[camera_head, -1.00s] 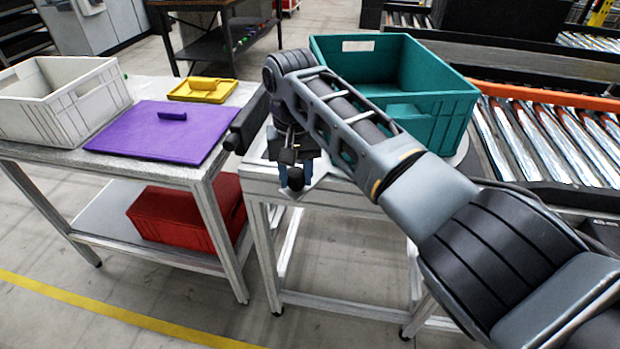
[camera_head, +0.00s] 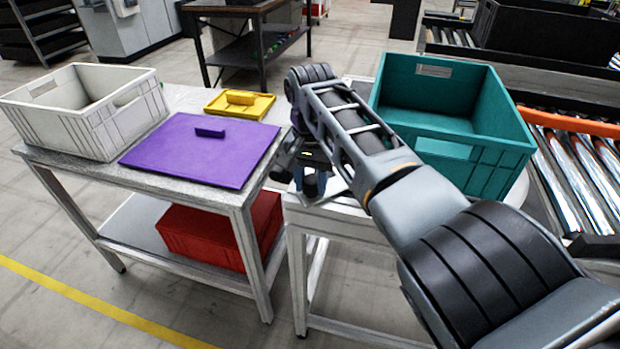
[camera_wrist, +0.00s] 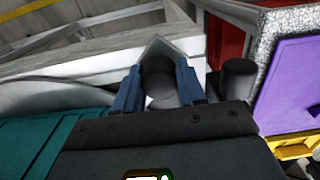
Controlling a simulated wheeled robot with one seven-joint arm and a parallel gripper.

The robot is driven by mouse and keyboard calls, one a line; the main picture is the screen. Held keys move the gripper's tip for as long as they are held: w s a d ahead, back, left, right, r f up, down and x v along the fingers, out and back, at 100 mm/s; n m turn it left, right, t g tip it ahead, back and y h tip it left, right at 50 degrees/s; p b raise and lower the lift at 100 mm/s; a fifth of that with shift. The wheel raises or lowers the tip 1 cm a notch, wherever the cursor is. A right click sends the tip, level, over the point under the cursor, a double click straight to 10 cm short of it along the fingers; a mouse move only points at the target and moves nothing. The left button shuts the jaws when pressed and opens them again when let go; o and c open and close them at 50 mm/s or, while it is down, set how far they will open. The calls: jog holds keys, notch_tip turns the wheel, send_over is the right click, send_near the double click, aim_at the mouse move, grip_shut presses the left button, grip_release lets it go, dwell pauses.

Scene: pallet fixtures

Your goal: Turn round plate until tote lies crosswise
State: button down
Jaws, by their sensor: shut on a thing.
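The teal tote (camera_head: 470,165) stands on the round plate, right of my arm in the head view. Its teal wall also shows at the lower left of the wrist view (camera_wrist: 25,140). The grey rim of the round plate (camera_wrist: 50,97) curves past beside it; most of the plate is hidden under the tote and behind my arm. My gripper (camera_wrist: 158,85) points down at the plate's near left side, its blue fingers shut on a dark upright knob (camera_wrist: 158,72). In the head view my gripper (camera_head: 311,184) is partly hidden by my own wrist.
A roller conveyor (camera_head: 570,170) runs close on the right.

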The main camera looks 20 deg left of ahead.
jog(key=shift+w+a+r, duration=0.2)
jog(key=shift+a+r, duration=0.05)
jog(key=c, duration=0.8)
grip_release()
jog(key=shift+w+a, duration=0.1)
jog(key=shift+o, duration=0.7)
jog(key=shift+f, duration=0.15)
notch_tip(320, 180, up, 8)
jog(key=shift+f+b, duration=0.1)
jog(key=shift+b, duration=0.2)
